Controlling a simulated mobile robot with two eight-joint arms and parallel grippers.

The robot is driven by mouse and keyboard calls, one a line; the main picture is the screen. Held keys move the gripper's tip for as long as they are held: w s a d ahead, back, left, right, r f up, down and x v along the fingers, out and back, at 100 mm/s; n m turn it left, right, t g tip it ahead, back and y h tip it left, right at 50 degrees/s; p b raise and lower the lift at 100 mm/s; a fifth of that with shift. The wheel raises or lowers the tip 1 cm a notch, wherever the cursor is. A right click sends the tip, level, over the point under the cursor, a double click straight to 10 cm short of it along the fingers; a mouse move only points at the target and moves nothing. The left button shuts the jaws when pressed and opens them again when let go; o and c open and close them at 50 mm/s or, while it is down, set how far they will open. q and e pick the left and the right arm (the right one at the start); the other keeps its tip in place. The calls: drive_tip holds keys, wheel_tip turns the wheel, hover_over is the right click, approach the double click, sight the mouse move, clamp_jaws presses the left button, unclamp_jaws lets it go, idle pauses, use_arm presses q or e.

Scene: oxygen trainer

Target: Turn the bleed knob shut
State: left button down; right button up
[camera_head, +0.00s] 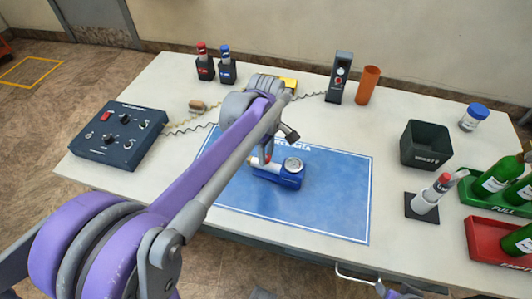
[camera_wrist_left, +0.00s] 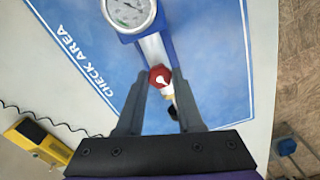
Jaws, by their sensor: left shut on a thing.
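The blue check device with a round white gauge (camera_head: 292,165) sits on the blue check-area mat (camera_head: 335,205). The gauge also shows at the top of the left wrist view (camera_wrist_left: 129,10). A red knob (camera_wrist_left: 159,76) with a white pointer mark is on the device's body, below the gauge. My left gripper (camera_wrist_left: 160,84) is shut on this red knob, one finger on each side. In the head view my left arm comes over the mat to the device and partly hides the knob and fingertips. My right gripper is not clearly visible.
A dark blue control box (camera_head: 119,135) stands at the left, with a coiled cord. A black bin (camera_head: 426,146), an orange cup (camera_head: 368,85) and trays with green bottles are to the right. A yellow device (camera_wrist_left: 37,140) lies beyond the mat. The mat's right part is clear.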

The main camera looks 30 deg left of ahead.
use_arm(q)
drive_tip(key=shift+m, duration=0.4)
drive_tip(key=m+p, duration=0.1)
drive_tip(key=m, duration=0.3)
drive_tip(key=shift+m, duration=0.3)
drive_tip(key=m+p, duration=0.1)
drive_tip(key=m, duration=1.1)
drive_tip(key=shift+m+p, duration=0.4)
drive_tip(key=m, duration=0.5)
drive_tip(key=shift+m, duration=0.3)
drive_tip(key=c, duration=0.5)
unclamp_jaws()
drive_tip(key=shift+c, duration=0.2)
